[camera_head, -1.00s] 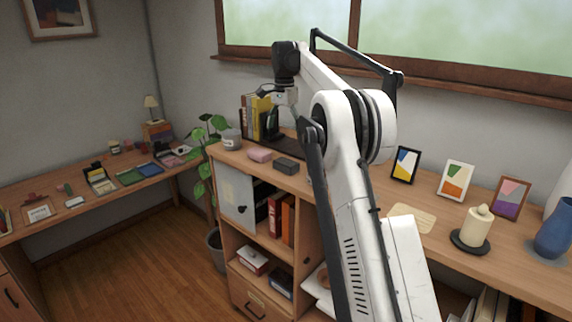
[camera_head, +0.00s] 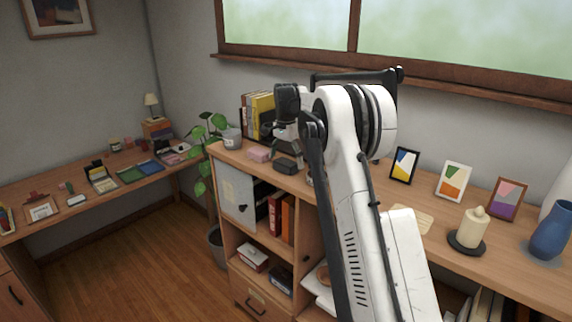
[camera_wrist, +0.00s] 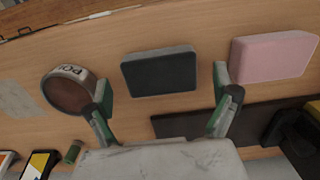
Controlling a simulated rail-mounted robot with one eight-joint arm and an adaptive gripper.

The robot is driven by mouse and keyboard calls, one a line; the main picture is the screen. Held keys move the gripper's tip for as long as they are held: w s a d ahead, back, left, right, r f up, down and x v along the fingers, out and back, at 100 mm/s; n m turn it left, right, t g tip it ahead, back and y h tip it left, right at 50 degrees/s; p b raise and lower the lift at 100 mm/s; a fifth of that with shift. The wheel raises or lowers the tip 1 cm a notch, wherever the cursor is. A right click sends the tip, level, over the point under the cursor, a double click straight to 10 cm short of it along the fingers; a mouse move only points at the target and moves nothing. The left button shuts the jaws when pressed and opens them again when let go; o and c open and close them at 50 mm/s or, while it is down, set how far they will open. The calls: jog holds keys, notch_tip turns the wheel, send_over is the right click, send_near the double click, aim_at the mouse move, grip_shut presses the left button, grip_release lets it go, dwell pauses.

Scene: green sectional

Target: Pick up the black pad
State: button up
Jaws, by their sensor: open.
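The black pad (camera_head: 286,167) is a small dark rectangular block on the wooden cabinet top. In the wrist view the black pad (camera_wrist: 160,72) lies flat, framed between and ahead of my fingers. My gripper (camera_wrist: 164,88) is open and empty, with one finger on each side of the pad's width in the picture. In the head view my gripper (camera_head: 283,142) hangs just above the pad. I cannot tell the exact gap between fingertips and pad.
A pink block (camera_wrist: 272,57) lies close to the right finger, and a labelled round pot (camera_wrist: 72,92) is by the left finger. A dark flat mat (camera_wrist: 190,121) lies nearby. Books (camera_head: 257,112) stand behind. Picture frames and a candle (camera_head: 474,229) stand right.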

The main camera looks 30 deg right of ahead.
jog(key=shift+f, duration=0.75)
jog(key=shift+c, duration=0.3)
jog(key=c, duration=1)
jog(key=shift+c, duration=0.2)
jog(key=shift+r, duration=0.1)
jog(key=shift+r, duration=0.35)
jog(key=r, duration=0.1)
jog(key=r+b, duration=0.1)
jog(key=r, duration=0.1)
jog(key=shift+s+a+r, duration=0.15)
jog(key=shift+a+r, duration=0.1)
jog(key=shift+a, duration=0.05)
jog(key=s+a+r+b, duration=0.3)
jog(key=s+a+r, duration=0.3)
jog(key=a, duration=0.3)
jog(key=shift+s+r, duration=0.25)
jog(key=shift+r, duration=0.1)
